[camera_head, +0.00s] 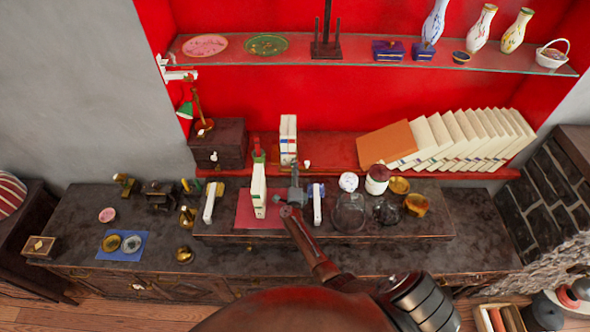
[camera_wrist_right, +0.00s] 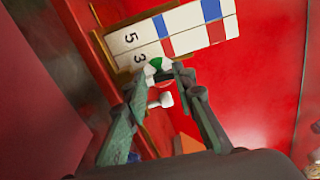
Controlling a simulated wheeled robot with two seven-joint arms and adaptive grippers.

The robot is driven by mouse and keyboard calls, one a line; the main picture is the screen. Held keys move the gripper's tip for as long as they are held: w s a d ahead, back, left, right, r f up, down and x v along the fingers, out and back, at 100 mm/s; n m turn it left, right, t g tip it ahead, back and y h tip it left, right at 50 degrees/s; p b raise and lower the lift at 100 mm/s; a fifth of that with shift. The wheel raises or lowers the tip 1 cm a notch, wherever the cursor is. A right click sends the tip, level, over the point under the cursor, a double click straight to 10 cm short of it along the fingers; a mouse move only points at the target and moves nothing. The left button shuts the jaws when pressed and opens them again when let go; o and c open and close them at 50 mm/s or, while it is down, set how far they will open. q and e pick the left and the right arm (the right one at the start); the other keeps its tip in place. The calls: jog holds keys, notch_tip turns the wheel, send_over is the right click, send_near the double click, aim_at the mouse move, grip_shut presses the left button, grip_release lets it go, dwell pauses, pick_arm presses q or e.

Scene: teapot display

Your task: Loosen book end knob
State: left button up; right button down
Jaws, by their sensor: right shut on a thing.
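My right gripper (camera_head: 292,194) is above the front of the long dark counter, in front of the upright white books (camera_head: 288,138). In the right wrist view its fingertips (camera_wrist_right: 163,72) close on a small round white-and-green thing (camera_wrist_right: 155,67); I cannot tell whether this is the book end knob. The books (camera_wrist_right: 170,33), with blue and red bands and numbers, lie just beyond the tips. A small white knob (camera_wrist_right: 166,100) shows between the fingers, against red; a small white knob (camera_head: 307,162) also shows beside the books in the head view. My left gripper is out of view.
A dark box (camera_head: 217,143) is left of the books. Jars and brass bowls (camera_head: 416,204) stand to the right, below a leaning row of books (camera_head: 478,139). A glass shelf (camera_head: 360,64) runs above.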

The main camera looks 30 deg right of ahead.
jog(key=n+p, duration=0.1)
jog(key=n, duration=0.3)
jog(key=shift+n+p, duration=0.3)
jog(key=shift+p, duration=0.1)
jog(key=shift+f+n+p, duration=0.1)
jog(key=shift+n+p, duration=0.45)
jog(key=shift+n, duration=1.45)
jog(key=c, duration=1.6)
grip_release()
